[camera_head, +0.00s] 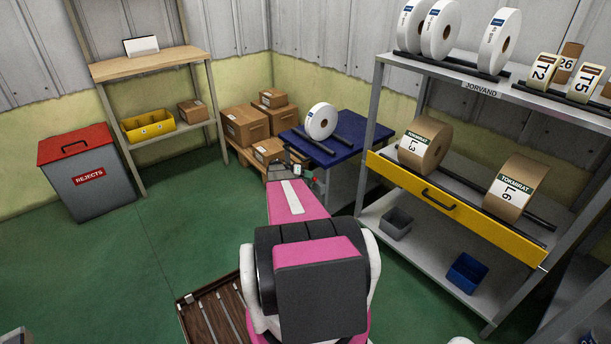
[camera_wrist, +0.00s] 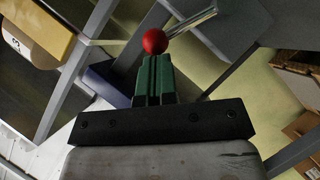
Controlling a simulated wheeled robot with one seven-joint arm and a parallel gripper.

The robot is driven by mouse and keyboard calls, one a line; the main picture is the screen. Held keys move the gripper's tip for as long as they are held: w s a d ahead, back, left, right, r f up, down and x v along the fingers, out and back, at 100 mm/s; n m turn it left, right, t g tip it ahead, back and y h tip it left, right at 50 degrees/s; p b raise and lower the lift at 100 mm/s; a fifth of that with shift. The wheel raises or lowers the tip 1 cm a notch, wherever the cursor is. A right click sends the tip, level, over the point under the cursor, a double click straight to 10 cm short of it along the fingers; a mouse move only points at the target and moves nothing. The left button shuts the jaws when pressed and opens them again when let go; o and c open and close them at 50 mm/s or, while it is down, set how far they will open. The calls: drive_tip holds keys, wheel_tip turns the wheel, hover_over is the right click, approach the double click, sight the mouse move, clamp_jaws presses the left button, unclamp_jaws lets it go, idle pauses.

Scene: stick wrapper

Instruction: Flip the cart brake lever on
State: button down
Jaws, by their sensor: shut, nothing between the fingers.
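The cart (camera_head: 352,128) with a dark blue top stands at the back centre in the head view, carrying a white roll (camera_head: 321,121). The brake lever shows in the wrist view as a red ball knob (camera_wrist: 155,41) on a bright metal rod (camera_wrist: 191,21) slanting up to the right. In the head view a small red spot (camera_head: 315,182), likely the knob, is beside my gripper (camera_head: 299,171) at the cart's near side. In the wrist view my gripper's green fingers (camera_wrist: 155,62) are shut and empty, tips right at the knob. I cannot tell whether they touch it.
The shelf rack with a yellow drawer front (camera_head: 455,206) stands close on the right. Cardboard boxes (camera_head: 246,125) on a pallet are left of the cart. A grey reject bin (camera_head: 88,175) is at far left. Green floor (camera_head: 180,235) is open at left.

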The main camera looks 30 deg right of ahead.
drive_tip(key=shift+s+f, duration=0.1)
drive_tip(key=shift+s, duration=0.6)
idle(0.3)
drive_tip(key=w+d+r+v, duration=0.1)
drive_tip(key=r+v, duration=0.1)
drive_tip(key=v, duration=1)
drive_tip(key=shift+w+r, duration=0.25)
drive_tip(key=shift+r, duration=0.1)
drive_tip(key=shift+a, duration=0.1)
